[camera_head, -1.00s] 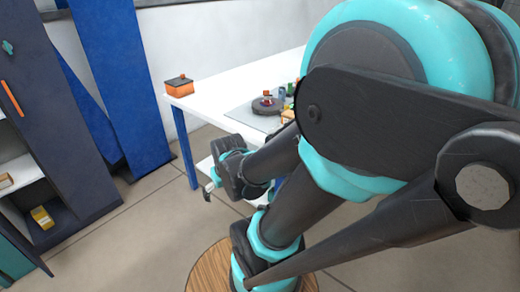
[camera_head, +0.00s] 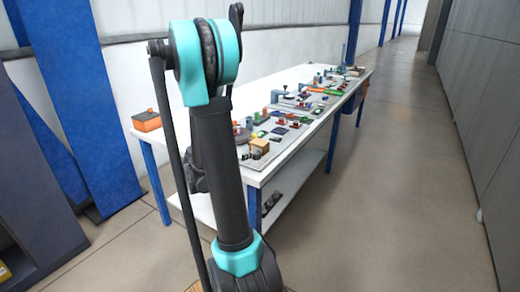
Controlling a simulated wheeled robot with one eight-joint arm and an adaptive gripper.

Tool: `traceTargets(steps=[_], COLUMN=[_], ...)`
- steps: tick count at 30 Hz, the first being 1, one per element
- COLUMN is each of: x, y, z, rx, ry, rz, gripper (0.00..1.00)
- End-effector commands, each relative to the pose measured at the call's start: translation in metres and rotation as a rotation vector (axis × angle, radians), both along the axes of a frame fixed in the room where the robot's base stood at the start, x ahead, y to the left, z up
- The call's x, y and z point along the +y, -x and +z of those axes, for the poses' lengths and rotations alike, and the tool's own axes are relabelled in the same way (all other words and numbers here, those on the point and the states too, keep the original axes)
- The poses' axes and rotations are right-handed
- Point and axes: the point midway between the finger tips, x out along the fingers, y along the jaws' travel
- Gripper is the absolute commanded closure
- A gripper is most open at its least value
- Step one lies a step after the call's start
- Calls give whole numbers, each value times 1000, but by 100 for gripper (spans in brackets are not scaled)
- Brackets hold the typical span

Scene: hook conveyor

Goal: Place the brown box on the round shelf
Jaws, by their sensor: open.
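A small tan-brown box (camera_head: 259,146) sits near the front edge of the long white table, just right of my arm. An orange-brown box with a dark lid (camera_head: 146,121) stands at the table's left corner. I cannot tell which of them is the brown box. A sliver of round wooden surface (camera_head: 192,287) shows at the bottom edge by the foot of my arm; I cannot tell whether it is the round shelf. My arm stands upright in front of the table. My gripper's fingers do not show; a dark part of my arm is partly hidden behind the upright link.
The white table (camera_head: 300,78) holds several small coloured parts and tools, and has blue legs and a lower shelf (camera_head: 307,165). Blue panels (camera_head: 115,125) and a dark cabinet (camera_head: 35,170) stand at left. The floor (camera_head: 400,190) right of the table is clear, with a grey wall beyond.

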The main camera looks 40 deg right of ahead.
Motion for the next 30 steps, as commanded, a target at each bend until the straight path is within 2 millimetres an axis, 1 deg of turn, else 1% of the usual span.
traceTargets(steps=[5, 15, 21, 24, 30], x=[-14, -73, -101, -108, -115], y=[-8, -31, -44, -47, -51], z=[-1, -21, -31, -33, -35], rx=[37, 35, 34, 34, 33], ry=[41, 38, 37, 37, 37], rz=[10, 7, 10, 10, 11], gripper=[7, 7, 7, 7, 7])
